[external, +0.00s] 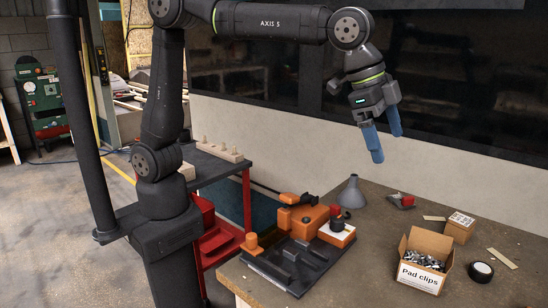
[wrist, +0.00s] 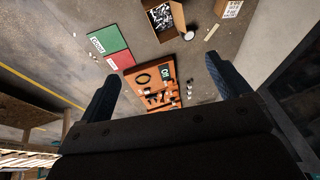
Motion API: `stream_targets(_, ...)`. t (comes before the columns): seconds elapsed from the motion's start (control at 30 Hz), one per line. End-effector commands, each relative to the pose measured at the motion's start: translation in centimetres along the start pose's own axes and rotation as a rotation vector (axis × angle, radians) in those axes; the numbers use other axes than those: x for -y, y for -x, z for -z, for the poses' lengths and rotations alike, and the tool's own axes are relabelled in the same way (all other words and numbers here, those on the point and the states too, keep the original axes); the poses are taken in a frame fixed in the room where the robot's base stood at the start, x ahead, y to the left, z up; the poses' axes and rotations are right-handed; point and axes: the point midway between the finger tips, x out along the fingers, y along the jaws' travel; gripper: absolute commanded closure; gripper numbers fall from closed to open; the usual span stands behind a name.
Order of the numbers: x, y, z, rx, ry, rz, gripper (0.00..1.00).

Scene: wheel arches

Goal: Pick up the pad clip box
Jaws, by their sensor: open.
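The pad clip box (external: 421,276) is an open cardboard box labelled "Pad clips", filled with small metallic clips. It stands upright on the workbench at the right in the external view, with its flaps up. It also shows at the top of the wrist view (wrist: 168,37), partly cut off by the frame edge. My gripper (external: 387,146) hangs high above the bench, left of the box and well apart from it. Its two blue fingers are spread and nothing is between them. In the wrist view the open fingers (wrist: 162,68) frame an orange tray further below.
A small closed carton (external: 459,228) stands behind the box, and a black tape roll (external: 481,271) lies right of it. A grey funnel (external: 352,193) and an orange-and-black fixture (external: 300,240) stand to the left. Wood strips lie nearby. Bare bench surrounds the box's left side.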

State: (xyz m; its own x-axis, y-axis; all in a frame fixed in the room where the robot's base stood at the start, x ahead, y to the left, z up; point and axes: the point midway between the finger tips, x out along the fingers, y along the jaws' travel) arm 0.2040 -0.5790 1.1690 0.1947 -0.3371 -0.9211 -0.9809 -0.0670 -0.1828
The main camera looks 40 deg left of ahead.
Motion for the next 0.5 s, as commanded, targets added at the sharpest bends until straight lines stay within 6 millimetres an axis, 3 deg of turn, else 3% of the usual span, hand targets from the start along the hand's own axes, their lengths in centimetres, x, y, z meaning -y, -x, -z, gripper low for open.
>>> stream_targets(0.17,0.1,-1.1,0.1,0.002,0.006,-0.011,0.06)
stream_targets(0.5,2.5,-12.8,0.7,-0.017,0.098,-0.125,0.06)
